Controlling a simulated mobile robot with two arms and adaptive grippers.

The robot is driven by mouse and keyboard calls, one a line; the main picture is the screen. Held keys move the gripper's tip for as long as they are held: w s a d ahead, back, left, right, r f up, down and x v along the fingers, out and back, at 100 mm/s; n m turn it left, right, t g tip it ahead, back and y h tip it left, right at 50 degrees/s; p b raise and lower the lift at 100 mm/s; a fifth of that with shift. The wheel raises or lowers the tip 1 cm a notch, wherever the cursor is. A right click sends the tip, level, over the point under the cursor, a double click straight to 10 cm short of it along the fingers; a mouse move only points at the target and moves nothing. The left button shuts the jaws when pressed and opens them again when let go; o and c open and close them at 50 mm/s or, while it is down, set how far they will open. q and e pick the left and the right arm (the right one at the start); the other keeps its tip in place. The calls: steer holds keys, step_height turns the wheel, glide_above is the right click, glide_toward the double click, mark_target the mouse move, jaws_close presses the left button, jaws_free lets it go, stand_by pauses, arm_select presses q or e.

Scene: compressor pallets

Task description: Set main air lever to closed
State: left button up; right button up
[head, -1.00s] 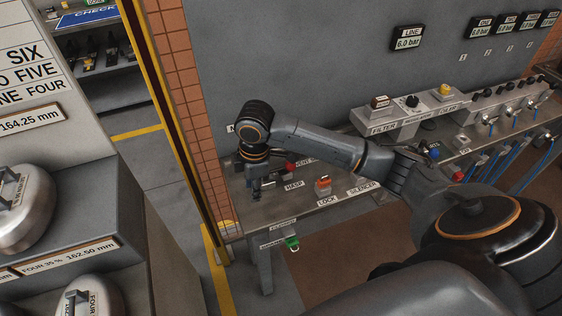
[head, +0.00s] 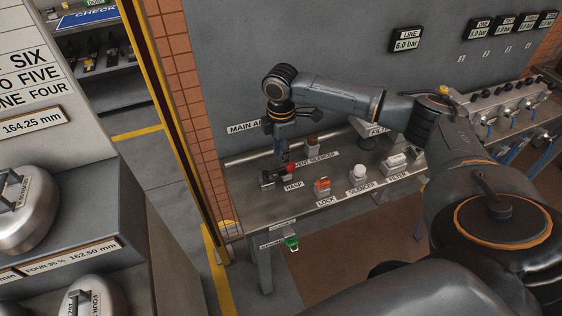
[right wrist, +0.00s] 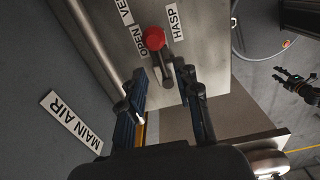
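The main air lever, a dark bar with a red knob (head: 290,168), is on the left part of the bench. In the right wrist view its red knob (right wrist: 152,38) is beside the OPEN label, and the bar runs back toward my fingers. My right gripper (head: 284,151) is above the lever, pointing down. In the right wrist view my right gripper (right wrist: 163,95) is open, its two fingers apart with nothing between the tips; contact with the lever is not visible. My left gripper (right wrist: 293,83) shows small at the right edge there, its opening unclear.
The metal bench (head: 330,200) carries an orange-red lock (head: 322,186), a white silencer (head: 358,174) and a filter (head: 397,161). A MAIN AIR label (right wrist: 73,120) is on the wall. A brick pillar (head: 200,110) stands left of the bench.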

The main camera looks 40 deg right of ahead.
mark_target(279, 171)
steer(key=shift+f, duration=2.4)
jaws_close()
